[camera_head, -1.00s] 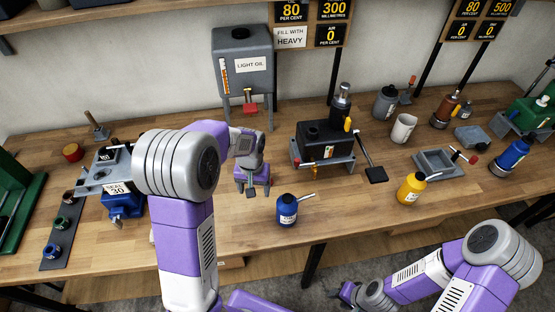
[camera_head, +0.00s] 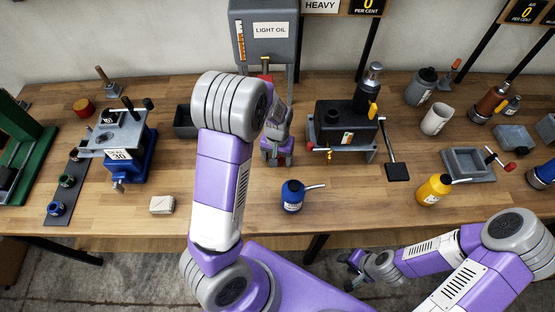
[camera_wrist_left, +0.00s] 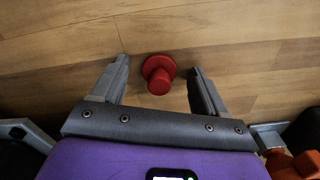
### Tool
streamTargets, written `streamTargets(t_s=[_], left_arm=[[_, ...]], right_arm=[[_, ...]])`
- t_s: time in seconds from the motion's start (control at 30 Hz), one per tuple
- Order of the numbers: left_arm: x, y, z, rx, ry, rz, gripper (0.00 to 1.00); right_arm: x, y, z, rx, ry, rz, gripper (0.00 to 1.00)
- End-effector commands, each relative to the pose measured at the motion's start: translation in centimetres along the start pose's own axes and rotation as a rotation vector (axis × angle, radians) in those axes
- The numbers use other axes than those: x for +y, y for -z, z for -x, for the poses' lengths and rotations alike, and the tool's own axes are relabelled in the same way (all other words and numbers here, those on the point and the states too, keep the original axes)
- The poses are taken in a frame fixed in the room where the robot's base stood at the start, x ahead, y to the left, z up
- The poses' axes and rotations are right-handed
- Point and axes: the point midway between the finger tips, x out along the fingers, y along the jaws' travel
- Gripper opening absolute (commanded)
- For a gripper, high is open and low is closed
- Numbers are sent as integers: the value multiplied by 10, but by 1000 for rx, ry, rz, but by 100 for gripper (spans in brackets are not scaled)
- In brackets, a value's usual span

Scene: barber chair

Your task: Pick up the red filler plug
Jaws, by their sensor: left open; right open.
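The red filler plug (camera_wrist_left: 159,74) lies on the wooden bench in the left wrist view, a round knob on a wider flange. It sits between and just beyond the fingertips of my left gripper (camera_wrist_left: 161,78), which is open with nothing in it. In the head view my left gripper (camera_head: 277,158) is low over the bench, left of the black engine-like box (camera_head: 340,127); the plug cannot be made out there. My right gripper (camera_head: 354,272) is below the bench's front edge, small and partly hidden, away from the plug.
The light oil tank (camera_head: 268,35) stands on legs behind my left gripper. A blue oil can (camera_head: 292,196) is in front of it. A dark tray (camera_head: 185,122) and a pale block (camera_head: 162,205) lie to its left. Bare bench (camera_head: 340,205) shows right of the blue can.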

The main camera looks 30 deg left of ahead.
Motion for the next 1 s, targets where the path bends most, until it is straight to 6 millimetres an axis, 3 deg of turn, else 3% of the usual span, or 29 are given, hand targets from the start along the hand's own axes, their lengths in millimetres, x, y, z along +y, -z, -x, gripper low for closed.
streamTargets(t_s=[0.17,0.57,0.83,1.0], left_arm=[[0,0,0,0,0,0,74],[0,0,0,0,0,0,14],[0,0,4,1,-1,0,14],[1,1,31,4,-3,-2,14]], right_arm=[[0,0,0,0,0,0,43],[0,0,0,0,0,0,43],[-1,0,1,0,0,0,43],[-3,0,7,0,0,0,43]])
